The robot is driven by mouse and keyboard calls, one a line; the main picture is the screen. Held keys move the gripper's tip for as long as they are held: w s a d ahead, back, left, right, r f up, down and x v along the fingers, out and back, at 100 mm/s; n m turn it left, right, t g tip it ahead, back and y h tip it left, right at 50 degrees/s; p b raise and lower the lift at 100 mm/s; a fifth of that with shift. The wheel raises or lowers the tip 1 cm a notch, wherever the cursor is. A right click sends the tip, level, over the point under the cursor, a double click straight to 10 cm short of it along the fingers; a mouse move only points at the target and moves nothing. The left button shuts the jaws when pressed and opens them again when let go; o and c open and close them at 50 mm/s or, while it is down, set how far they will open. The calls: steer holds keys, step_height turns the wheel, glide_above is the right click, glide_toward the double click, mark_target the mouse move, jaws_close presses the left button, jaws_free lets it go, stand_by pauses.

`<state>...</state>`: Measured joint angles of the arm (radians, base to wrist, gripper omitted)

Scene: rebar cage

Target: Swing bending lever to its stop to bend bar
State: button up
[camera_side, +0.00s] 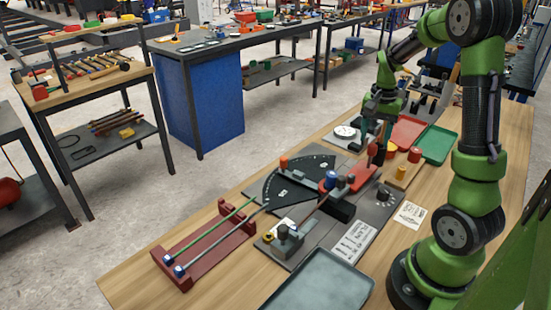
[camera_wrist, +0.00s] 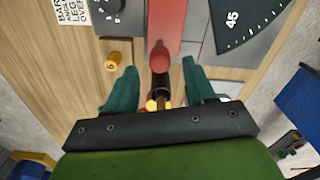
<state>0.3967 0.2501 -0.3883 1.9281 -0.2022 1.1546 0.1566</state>
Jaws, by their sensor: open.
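The bending lever (camera_side: 362,177) is a red arm on the dark bending plate. My gripper (camera_side: 376,143) is open, pointing down at the handle. In the wrist view the lever (camera_wrist: 178,25) runs up the picture, and the handle (camera_wrist: 160,62) stands between the spread teal fingers of my gripper (camera_wrist: 159,66), with a gap on each side. A bar (camera_side: 312,212) lies on the bender near the blue-topped pin (camera_side: 330,181). The dark angle scale (camera_side: 285,180) spreads to the left.
A red rack (camera_side: 205,245) with a green and a grey rod stands at the left. A grey tray (camera_side: 318,282) lies in front. Red (camera_side: 407,131) and green (camera_side: 440,144) trays lie behind. A yellow-topped block (camera_side: 401,174) stands right of the lever.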

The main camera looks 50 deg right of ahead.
mark_target(373, 145)
steer(key=shift+f, duration=1.7)
jaws_close()
